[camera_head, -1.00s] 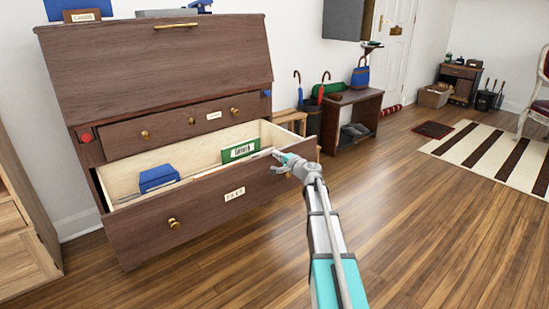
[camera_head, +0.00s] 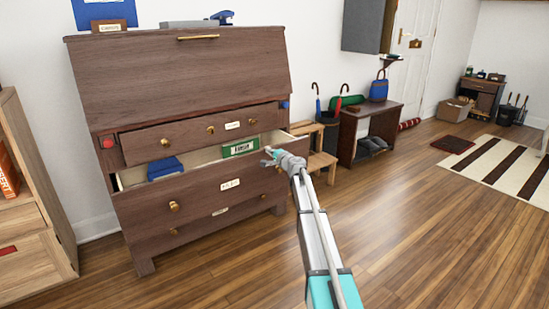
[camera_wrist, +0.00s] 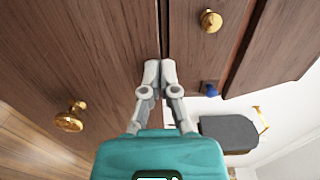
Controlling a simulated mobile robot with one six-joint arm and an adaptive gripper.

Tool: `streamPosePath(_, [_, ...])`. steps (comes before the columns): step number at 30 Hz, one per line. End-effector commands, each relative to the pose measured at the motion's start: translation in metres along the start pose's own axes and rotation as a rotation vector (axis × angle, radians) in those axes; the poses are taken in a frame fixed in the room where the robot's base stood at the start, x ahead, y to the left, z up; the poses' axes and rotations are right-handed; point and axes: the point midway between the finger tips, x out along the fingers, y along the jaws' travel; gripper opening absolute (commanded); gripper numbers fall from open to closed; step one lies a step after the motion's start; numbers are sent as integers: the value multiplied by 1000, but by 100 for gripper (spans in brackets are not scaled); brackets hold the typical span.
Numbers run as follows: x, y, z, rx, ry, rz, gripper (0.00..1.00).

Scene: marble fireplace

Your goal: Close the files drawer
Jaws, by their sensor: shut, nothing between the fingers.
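The files drawer (camera_head: 205,190) is the wide wooden drawer with a small white label and a brass knob (camera_head: 174,206). It stands partly open in the cabinet, with a blue box (camera_head: 165,167) and a green box (camera_head: 240,147) inside. My gripper (camera_head: 268,155) is shut and empty at the right end of the drawer's front, by its top edge. In the wrist view my fingertips (camera_wrist: 159,68) meet at the dark gap beside the drawer front (camera_wrist: 80,60); I cannot tell whether they touch it.
Above is a narrower drawer (camera_head: 200,132), slightly out. A red button (camera_head: 107,142) and blue button (camera_head: 284,104) flank it. A small wooden step (camera_head: 322,160) and a dark bench (camera_head: 372,125) stand to the right. A pale wood cabinet (camera_head: 35,220) stands left. Floor in front is clear.

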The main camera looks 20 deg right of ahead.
Motion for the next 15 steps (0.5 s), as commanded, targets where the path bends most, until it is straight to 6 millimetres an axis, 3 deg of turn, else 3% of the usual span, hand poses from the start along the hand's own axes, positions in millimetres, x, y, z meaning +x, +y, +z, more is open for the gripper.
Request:
streamPosePath(1, [14,0,-2,0,-1,0,0])
streamPosePath(15, [103,0,-1,0,-1,0,0])
